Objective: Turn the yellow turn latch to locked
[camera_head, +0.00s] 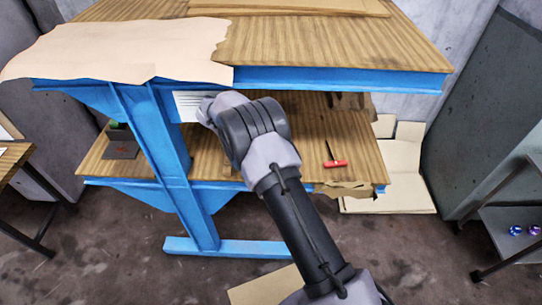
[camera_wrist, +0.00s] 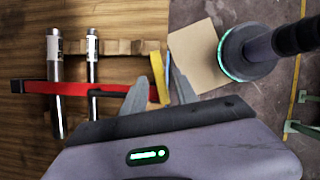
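The yellow turn latch (camera_wrist: 159,77) shows in the wrist view near the middle, at the right end of a red bar (camera_wrist: 105,90). A narrow blue piece (camera_wrist: 167,68) stands right beside it. My gripper (camera_wrist: 159,78) is open, with one fingertip to the left of the latch and the other to its right. I cannot tell whether either finger touches the latch. The red bar crosses two silver cylinders (camera_wrist: 54,75), (camera_wrist: 92,72). In the head view my arm hides the gripper, and the latch does not show.
A blue-framed workbench (camera_head: 330,78) has a wooden top and a lower shelf (camera_head: 355,135). A red-handled tool (camera_head: 335,163) lies on that shelf. Cardboard (camera_head: 390,180) lies at the back right. A dark cart with a shelf (camera_head: 510,230) stands at the right.

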